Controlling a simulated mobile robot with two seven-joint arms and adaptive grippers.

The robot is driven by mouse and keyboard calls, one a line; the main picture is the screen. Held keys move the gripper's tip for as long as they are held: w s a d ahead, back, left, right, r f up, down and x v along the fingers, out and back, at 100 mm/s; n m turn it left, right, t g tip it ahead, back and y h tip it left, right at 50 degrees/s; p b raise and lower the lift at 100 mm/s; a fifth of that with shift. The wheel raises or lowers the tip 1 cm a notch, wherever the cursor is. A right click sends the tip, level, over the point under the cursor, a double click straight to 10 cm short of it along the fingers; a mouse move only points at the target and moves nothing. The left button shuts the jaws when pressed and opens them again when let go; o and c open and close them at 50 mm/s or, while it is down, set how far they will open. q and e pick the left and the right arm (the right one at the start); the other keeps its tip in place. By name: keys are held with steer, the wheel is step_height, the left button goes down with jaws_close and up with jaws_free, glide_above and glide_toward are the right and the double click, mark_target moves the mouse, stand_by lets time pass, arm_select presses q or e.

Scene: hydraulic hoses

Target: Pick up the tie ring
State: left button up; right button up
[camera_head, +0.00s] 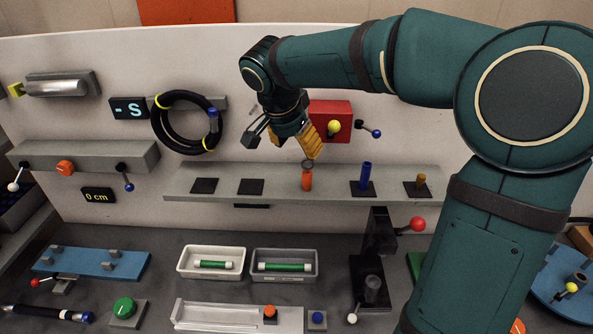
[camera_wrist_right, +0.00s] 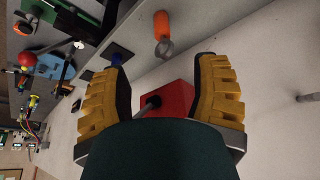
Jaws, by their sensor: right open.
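The likely tie ring is an orange piece with a grey loop on top (camera_head: 307,180), standing upright on a dark pad on the wall shelf. In the right wrist view the orange piece (camera_wrist_right: 161,22) and its loop show just beyond my fingertips. My right gripper (camera_head: 287,143) is open and empty, above and slightly left of the piece in the head view. Its yellow-padded fingers are spread wide in the wrist view (camera_wrist_right: 162,58), with the loop roughly centred between them. I see no contact. My left gripper is not in view.
The grey shelf (camera_head: 220,176) also holds a blue peg (camera_head: 366,176) and a small brown peg (camera_head: 421,180). A red box (camera_head: 336,110) with a yellow knob is on the panel behind the gripper. A black hose loop (camera_head: 159,128) hangs left. Two trays (camera_head: 247,271) stand below.

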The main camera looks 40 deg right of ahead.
mark_target(306, 174)
steer(key=x, duration=0.6)
steer(key=shift+s+d+f, duration=0.1)
steer(key=shift+f, duration=0.15)
steer(key=shift+w+p+x, duration=0.15)
steer(key=shift+x, duration=1.4)
steer(key=shift+w+p+x, duration=0.15)
steer(key=shift+x, duration=1.45)
steer(key=shift+c, duration=0.4)
jaws_close()
